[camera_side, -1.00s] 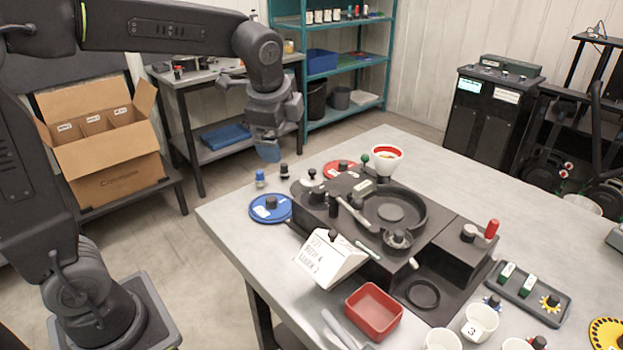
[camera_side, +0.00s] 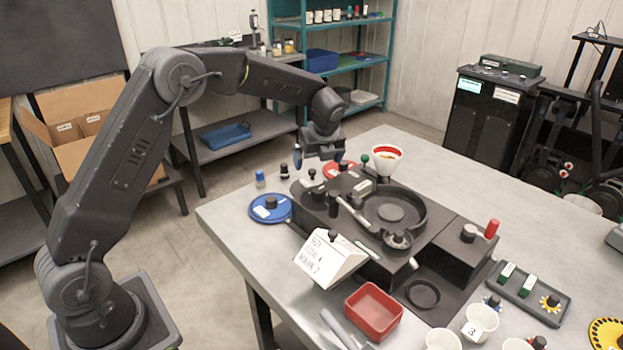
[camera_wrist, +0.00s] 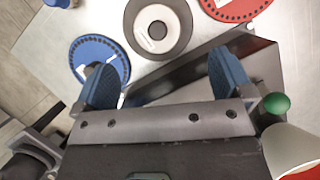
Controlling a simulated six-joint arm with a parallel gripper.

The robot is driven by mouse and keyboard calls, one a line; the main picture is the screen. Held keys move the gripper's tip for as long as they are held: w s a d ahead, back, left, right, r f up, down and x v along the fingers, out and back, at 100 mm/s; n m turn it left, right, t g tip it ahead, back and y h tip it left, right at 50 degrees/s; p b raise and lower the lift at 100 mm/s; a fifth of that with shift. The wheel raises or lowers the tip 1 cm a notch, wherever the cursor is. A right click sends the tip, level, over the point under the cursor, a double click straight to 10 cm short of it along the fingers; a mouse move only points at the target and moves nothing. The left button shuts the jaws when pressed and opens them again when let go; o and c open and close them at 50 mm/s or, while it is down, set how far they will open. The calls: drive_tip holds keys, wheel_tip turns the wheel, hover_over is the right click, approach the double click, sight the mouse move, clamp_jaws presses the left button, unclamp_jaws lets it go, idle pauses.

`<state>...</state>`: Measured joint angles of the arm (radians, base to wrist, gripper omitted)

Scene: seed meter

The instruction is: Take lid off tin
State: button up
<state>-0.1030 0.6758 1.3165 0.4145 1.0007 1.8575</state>
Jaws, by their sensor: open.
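In the side view a dark knob (camera_side: 312,174) shows at the machine's left end, probably the same thing. My gripper (camera_wrist: 165,80) is open and empty, its blue fingers wide apart and pointing down. In the side view my gripper (camera_side: 318,160) hangs just above and behind that end, apart from the knob.
A blue disc (camera_side: 258,214) lies left and a red disc (camera_side: 331,167) behind. A white funnel (camera_side: 387,166) and green knob (camera_side: 364,158) stand close right. The black machine (camera_side: 440,250) fills the table middle. A white sign (camera_side: 325,258) and red tray (camera_side: 374,312) stand in front.

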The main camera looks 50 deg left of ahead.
sight(312, 173)
drive_tip(key=x, duration=0.7)
drive_tip(key=shift+s+a+f, duration=0.15)
drive_tip(key=shift+s, duration=0.1)
drive_tip(key=c, duration=0.9)
